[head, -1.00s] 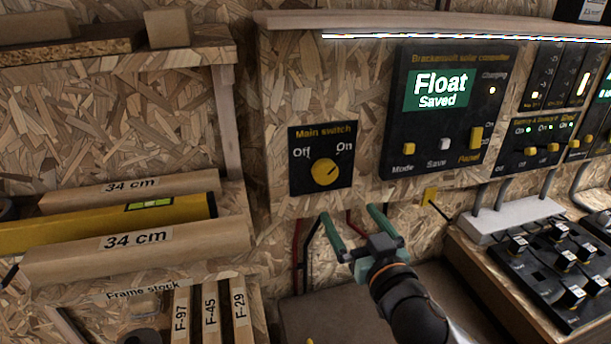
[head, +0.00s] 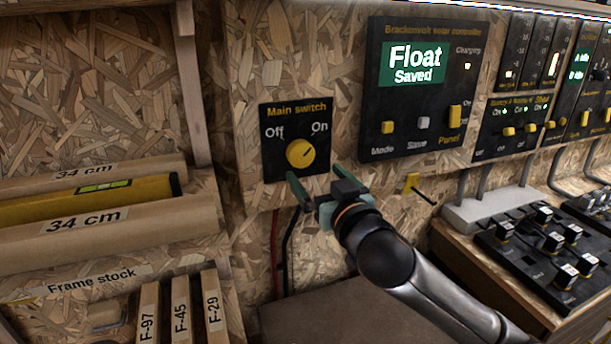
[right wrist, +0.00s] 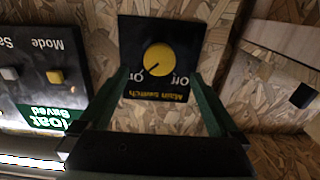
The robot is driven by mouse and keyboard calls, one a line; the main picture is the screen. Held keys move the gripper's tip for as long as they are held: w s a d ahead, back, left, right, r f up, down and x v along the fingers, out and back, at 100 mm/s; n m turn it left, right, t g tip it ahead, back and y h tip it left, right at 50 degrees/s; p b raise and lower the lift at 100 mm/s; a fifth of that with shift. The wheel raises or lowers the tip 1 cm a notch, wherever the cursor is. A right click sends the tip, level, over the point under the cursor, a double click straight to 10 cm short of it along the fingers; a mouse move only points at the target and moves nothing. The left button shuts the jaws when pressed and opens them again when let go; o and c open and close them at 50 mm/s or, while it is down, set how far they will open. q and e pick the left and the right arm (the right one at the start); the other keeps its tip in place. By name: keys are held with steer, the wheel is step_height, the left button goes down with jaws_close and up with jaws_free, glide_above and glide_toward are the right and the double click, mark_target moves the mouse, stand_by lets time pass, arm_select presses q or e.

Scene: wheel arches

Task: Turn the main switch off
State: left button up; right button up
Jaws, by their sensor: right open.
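The main switch is a yellow round knob (head: 300,153) on a black plate (head: 276,171) on the wood-chip wall. Its dark pointer mark is turned to the upper right, toward "On"; "Off" is at the upper left. My right gripper (head: 314,174) is open, with its green fingers reaching up at the plate's lower part, just below the knob. In the right wrist view the plate is upside down. The knob (right wrist: 160,57) shows between and beyond the two finger ends, with no finger seen touching it. My left gripper is not in view.
A solar controller panel (head: 421,137) reading "Float Saved" is close right of the switch. A yellow wall fitting (head: 411,183) and a white box (head: 491,208) are right of my gripper. Wooden lengths and a yellow level (head: 50,207) lie on the left.

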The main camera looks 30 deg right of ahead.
mark_target(303, 158)
steer(key=x, duration=0.5)
steer(key=shift+w+d+r, duration=0.1)
steer(key=shift+w+d, duration=0.05)
steer(key=shift+w, duration=0.1)
steer(key=shift+w+d, duration=0.1)
steer(key=shift+w, duration=0.45)
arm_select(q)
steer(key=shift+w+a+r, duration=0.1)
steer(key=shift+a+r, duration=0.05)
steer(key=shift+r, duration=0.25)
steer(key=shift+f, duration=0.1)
arm_select(e)
steer(key=shift+c, duration=0.3)
